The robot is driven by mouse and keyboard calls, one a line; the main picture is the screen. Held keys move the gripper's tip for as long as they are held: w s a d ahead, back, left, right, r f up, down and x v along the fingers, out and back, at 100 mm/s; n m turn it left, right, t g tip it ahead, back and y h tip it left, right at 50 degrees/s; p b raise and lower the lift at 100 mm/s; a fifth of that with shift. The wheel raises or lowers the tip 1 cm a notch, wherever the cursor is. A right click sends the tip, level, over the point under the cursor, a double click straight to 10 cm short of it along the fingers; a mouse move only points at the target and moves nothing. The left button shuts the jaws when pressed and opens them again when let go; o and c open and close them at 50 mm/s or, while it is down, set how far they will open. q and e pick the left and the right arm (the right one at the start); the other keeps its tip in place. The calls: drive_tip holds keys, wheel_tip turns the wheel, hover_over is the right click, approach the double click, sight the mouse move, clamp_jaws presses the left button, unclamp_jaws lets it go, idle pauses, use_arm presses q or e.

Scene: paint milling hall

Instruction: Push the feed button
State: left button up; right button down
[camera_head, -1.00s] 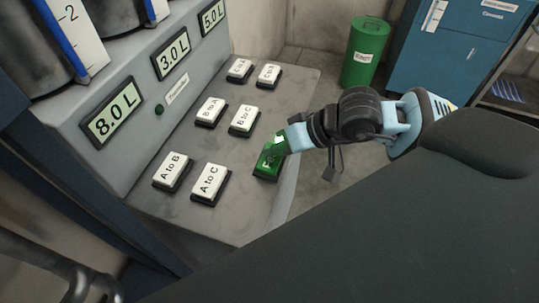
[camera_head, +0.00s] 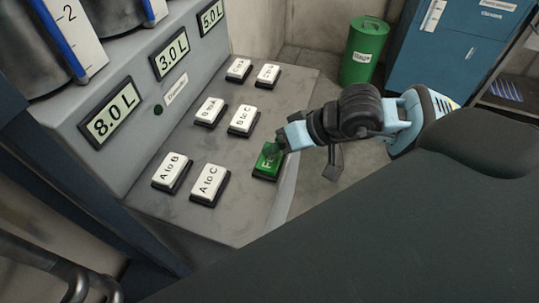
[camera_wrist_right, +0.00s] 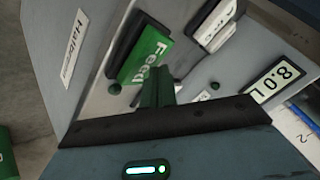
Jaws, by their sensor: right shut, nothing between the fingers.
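The green feed button (camera_head: 266,163) sits in a dark frame at the right edge of the grey control panel (camera_head: 225,215). In the right wrist view its label reads "Feed" (camera_wrist_right: 145,58). My right gripper (camera_head: 279,146) is shut and empty, with its fingertips over the button's far right end. The shut fingers (camera_wrist_right: 158,82) also show in the right wrist view, just beside the button. I cannot tell whether they touch it. Part of the button is hidden behind the gripper in the head view. My left gripper is not in view.
Several white buttons stand on the panel, with A to C (camera_head: 209,184) and B to C (camera_head: 243,120) nearest the feed button. Displays read 8.0 L (camera_head: 113,115), 3.0 L (camera_head: 171,54) and 5.0 L. A green barrel (camera_head: 364,50) and blue cabinet (camera_head: 446,55) stand behind.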

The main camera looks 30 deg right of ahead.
sight(275, 158)
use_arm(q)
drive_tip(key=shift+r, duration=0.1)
use_arm(e)
drive_tip(key=shift+r, duration=0.3)
